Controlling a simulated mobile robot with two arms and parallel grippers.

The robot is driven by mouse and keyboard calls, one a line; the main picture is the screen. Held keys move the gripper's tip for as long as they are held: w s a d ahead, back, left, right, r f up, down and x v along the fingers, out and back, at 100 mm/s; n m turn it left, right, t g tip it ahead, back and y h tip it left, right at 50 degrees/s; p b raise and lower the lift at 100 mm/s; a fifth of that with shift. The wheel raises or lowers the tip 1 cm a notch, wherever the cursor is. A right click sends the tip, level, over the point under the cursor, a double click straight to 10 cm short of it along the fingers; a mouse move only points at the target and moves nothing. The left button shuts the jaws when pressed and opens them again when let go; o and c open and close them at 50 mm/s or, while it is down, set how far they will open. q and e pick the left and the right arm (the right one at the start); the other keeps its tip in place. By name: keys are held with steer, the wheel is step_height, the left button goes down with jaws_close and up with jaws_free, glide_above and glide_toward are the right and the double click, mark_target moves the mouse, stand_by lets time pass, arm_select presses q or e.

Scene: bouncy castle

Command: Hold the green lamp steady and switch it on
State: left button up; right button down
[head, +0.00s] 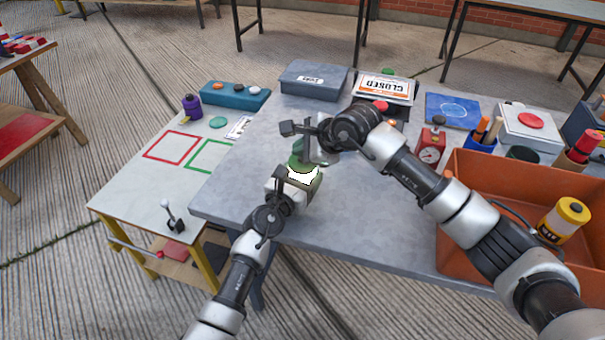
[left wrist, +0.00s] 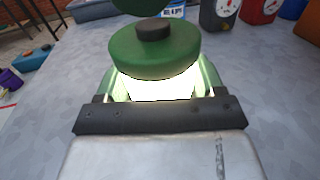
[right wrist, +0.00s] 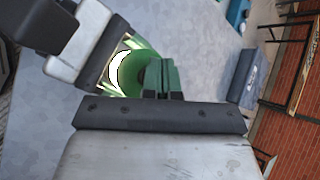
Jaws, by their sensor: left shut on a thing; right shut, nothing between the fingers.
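The green lamp (head: 303,160) stands upright on the grey table, its body glowing bright white. The left wrist view shows its round green cap (left wrist: 150,55) with a dark button (left wrist: 153,29) on top, and the light shining below the cap. My left gripper (head: 299,180) is shut around the lamp's body. My right gripper (head: 298,147) is shut and empty, its green fingers just above the cap. In the right wrist view the fingers (right wrist: 167,78) overlap the lamp's top, so I cannot tell whether they touch the button.
An orange bin (head: 480,170) with a yellow canister (head: 564,217) stands at the right. A red dial timer (head: 431,148), a closed sign (head: 383,88) and a grey box (head: 313,78) stand toward the back. A lower white table (head: 135,205) adjoins at the left. The table's middle is clear.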

steer(key=shift+r, duration=0.4)
steer(key=shift+r, duration=3)
arm_select(q)
steer(key=o, duration=1.2)
steer(key=shift+s, duration=0.1)
